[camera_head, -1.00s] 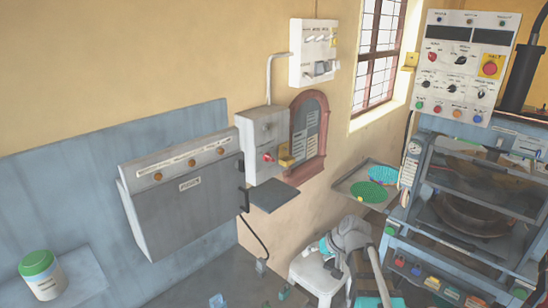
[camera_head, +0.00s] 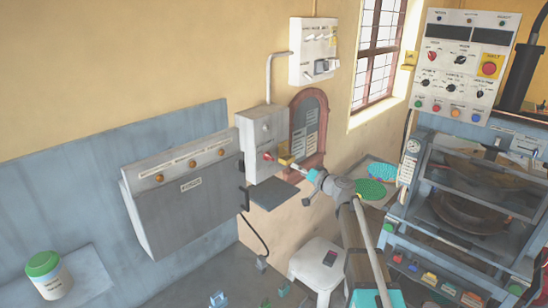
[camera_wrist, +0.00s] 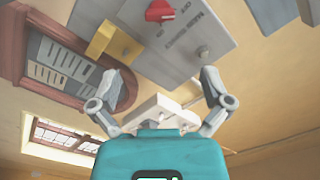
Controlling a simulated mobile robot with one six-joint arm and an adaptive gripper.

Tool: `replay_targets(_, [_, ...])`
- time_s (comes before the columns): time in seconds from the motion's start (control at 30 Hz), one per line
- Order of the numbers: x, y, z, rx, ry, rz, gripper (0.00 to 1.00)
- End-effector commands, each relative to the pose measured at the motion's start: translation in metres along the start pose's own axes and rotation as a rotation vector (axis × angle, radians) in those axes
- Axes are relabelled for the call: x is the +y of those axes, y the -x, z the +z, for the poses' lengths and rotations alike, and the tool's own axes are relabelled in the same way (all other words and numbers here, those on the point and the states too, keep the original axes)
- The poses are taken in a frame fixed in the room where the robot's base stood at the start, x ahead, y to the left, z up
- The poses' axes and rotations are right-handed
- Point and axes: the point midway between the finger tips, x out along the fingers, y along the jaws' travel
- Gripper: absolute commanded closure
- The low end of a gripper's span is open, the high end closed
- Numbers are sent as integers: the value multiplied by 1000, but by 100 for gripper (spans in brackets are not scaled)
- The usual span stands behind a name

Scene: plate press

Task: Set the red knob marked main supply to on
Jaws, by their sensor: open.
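The red knob (camera_head: 268,157) sits on the front of a grey wall box (camera_head: 262,128).
A yellow block (camera_head: 285,161) sits right beside the knob. A grey shelf (camera_head: 274,194) juts out below the box. An arched wooden notice board (camera_head: 310,125) hangs to the right. A white switch panel (camera_head: 314,50) is above. A white stool (camera_head: 318,262) stands below.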

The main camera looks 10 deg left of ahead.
Motion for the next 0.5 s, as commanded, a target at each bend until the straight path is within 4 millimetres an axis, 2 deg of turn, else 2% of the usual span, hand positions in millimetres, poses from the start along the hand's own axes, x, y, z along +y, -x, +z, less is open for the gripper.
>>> replay_targets(0.5, [0, -5, 0, -1, -1, -1, 1])
